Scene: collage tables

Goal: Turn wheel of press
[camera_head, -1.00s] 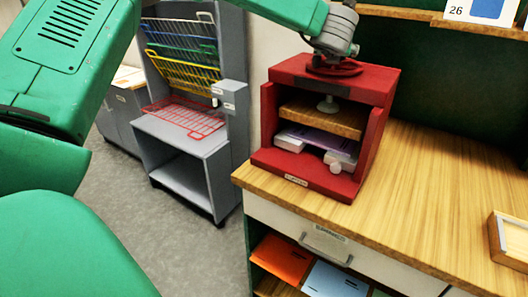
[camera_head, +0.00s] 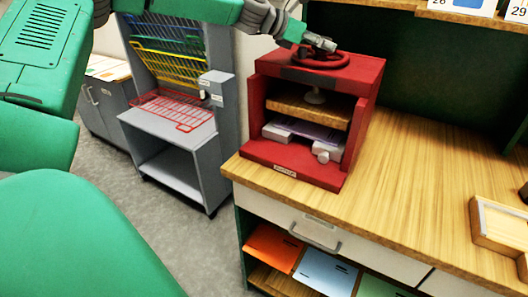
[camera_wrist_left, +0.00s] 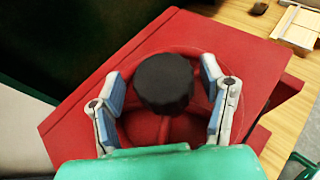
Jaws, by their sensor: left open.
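The red press (camera_head: 345,80) stands on the wooden counter near its left end. Its red wheel (camera_head: 341,61) lies flat on top; it also shows in the left wrist view (camera_wrist_left: 146,129), with a black round knob or hub (camera_wrist_left: 163,82) in front of it. Inside the press are a wooden plate (camera_head: 309,107), a purple sheet and white blocks. My left gripper (camera_head: 318,42) is at the wheel. In the left wrist view its fingers (camera_wrist_left: 163,90) are open on either side of the black knob, over the wheel. Contact cannot be told. My right gripper is not in view.
A grey drying rack (camera_head: 184,90) with coloured wire shelves stands left of the counter. A wooden tray (camera_head: 485,222) lies at the counter's right. The counter (camera_head: 420,160) between press and tray is clear. A drawer and coloured folders are below.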

